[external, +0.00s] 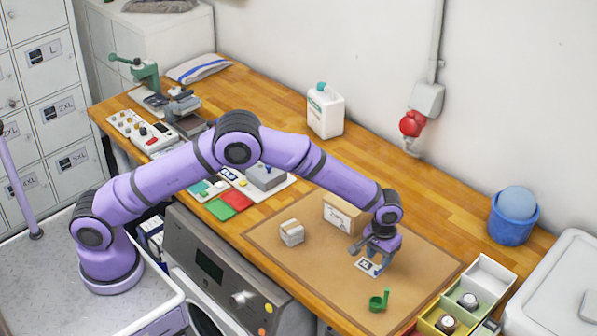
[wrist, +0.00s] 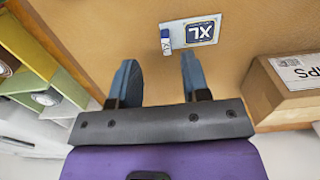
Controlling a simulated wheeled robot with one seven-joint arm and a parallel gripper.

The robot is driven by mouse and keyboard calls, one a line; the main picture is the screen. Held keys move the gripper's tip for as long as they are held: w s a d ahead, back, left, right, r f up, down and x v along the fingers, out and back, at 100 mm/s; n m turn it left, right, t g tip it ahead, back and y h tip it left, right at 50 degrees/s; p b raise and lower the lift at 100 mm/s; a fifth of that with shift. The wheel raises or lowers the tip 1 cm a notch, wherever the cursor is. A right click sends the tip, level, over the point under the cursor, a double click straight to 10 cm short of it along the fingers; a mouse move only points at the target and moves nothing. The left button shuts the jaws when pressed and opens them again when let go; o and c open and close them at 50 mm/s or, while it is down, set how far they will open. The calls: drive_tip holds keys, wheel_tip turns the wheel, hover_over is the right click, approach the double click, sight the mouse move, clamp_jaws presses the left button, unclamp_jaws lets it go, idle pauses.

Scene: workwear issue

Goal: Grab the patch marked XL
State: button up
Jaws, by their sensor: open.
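The patch marked XL (wrist: 196,33) lies flat on the brown mat (external: 290,244). It is a pale rectangle with a dark blue square and the letters XL, and it also shows in the external view (external: 369,267), partly under my gripper. My gripper (wrist: 158,78) is open, with its two blue-grey fingers apart and nothing visible between them. In the wrist view the patch lies just beyond the fingertips, nearer the right finger. In the external view my gripper (external: 366,252) is low over the mat, right at the patch. I cannot tell whether it touches.
A cardboard box (external: 344,214) stands close behind my gripper. A small pale block (external: 291,232) sits to the left and a green item (external: 379,300) in front. A divided tray (external: 487,277) stands to the right. The mat's front left is clear.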

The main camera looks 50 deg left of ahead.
sight(376, 270)
drive_tip(key=shift+w+a+f, duration=0.1)
drive_tip(key=shift+a+f, duration=0.05)
drive_tip(key=shift+f, duration=1.5)
drive_tip(key=shift+w+a+f, duration=0.1)
drive_tip(key=shift+a+f, duration=0.05)
drive_tip(key=shift+f, duration=1.5)
clamp_jaws()
